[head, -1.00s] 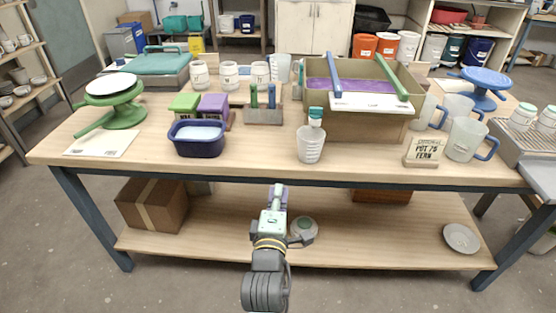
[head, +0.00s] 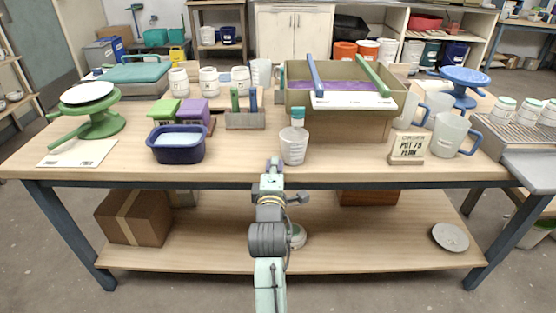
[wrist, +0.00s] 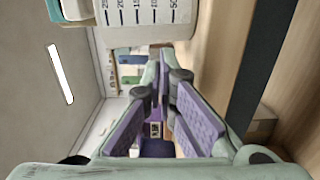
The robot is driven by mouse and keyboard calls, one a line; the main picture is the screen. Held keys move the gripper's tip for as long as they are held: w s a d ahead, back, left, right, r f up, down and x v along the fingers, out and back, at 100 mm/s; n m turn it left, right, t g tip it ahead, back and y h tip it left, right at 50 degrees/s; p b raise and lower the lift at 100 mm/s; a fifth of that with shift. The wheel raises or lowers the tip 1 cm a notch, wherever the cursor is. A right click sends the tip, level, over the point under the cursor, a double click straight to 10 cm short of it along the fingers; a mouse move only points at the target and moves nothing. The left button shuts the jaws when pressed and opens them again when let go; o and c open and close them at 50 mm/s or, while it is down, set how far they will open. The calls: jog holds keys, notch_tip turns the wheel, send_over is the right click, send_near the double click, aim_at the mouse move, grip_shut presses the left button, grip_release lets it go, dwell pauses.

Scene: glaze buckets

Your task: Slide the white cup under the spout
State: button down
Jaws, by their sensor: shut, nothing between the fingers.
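The white cup (head: 293,151), with measuring marks, stands upright near the table's front edge. In the wrist view the cup (wrist: 140,14) is large and close at the top, partly cut off. A teal-topped white piece (head: 298,116) shows directly above or behind the cup; I cannot tell whether it is the spout. My gripper (head: 272,167) is at the table's front edge, just left of the cup and apart from it in the picture. Its purple-padded fingers (wrist: 164,85) are shut and empty.
A tan bin (head: 350,127) with purple contents stands behind the cup. A sign (head: 408,147) and clear mugs (head: 450,134) are to the right. A navy tub (head: 178,150) and a wooden holder (head: 245,120) are left. Bare tabletop lies between tub and cup.

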aim_at(284, 154)
jog(key=shift+w+d, duration=0.4)
jog(key=shift+d, duration=0.05)
jog(key=shift+w+d, duration=0.85)
jog(key=shift+d, duration=0.05)
jog(key=shift+a, duration=0.15)
